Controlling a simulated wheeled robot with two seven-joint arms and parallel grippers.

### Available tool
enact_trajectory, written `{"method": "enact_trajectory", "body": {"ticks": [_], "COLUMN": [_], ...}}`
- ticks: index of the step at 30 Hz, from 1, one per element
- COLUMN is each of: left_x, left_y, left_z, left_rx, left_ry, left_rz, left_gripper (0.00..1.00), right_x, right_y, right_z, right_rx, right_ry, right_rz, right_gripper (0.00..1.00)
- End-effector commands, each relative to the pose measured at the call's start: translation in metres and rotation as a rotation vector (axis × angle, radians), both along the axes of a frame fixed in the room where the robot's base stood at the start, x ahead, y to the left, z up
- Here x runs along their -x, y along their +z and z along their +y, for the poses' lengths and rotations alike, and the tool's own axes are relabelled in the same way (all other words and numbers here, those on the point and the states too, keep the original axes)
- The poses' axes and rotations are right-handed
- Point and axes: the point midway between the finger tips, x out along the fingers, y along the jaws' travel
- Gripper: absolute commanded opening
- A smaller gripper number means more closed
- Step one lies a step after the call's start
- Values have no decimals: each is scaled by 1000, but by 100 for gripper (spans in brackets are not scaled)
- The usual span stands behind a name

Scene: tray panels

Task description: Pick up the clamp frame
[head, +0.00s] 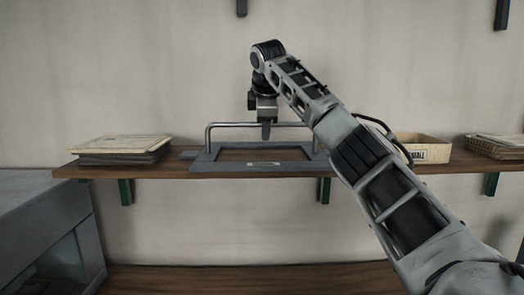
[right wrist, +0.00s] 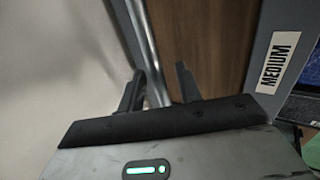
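The clamp frame (head: 205,160) is a flat grey rectangular frame with a raised round bar handle (head: 222,125) along its back. It lies on the wooden shelf. My right gripper (head: 266,131) points down at the handle bar, near its middle. In the right wrist view the bar passes between the two fingers of my right gripper (right wrist: 160,88), which stand apart. The frame's side with a "MEDIUM" label (right wrist: 278,68) also shows there. I see no clear grip on the bar. My left gripper is in neither view.
The shelf (head: 300,172) also holds a stack of papers (head: 122,148) at the left. A cardboard box (head: 428,150) and a basket with papers (head: 492,148) stand at the right. A grey cabinet (head: 45,215) is at lower left. The wall is close behind the shelf.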

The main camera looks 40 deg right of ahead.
Motion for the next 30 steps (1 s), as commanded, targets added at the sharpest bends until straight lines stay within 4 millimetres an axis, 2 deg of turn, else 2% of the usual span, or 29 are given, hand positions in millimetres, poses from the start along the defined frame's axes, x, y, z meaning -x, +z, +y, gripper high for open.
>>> {"method": "enact_trajectory", "body": {"ticks": [3, 6, 7, 30], "left_x": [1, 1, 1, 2], "left_y": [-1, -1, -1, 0], "left_z": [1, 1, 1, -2], "left_rx": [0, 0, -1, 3], "left_ry": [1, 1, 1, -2], "left_rz": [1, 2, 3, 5], "left_gripper": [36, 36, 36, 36], "right_x": [0, 0, 0, 0], "right_y": [0, 0, 0, 1], "right_z": [0, 0, 0, 1], "right_rx": [0, 0, 0, 0], "right_ry": [0, 0, 0, 1], "right_rz": [0, 0, 0, -1], "right_gripper": [31, 4, 0, 0]}}
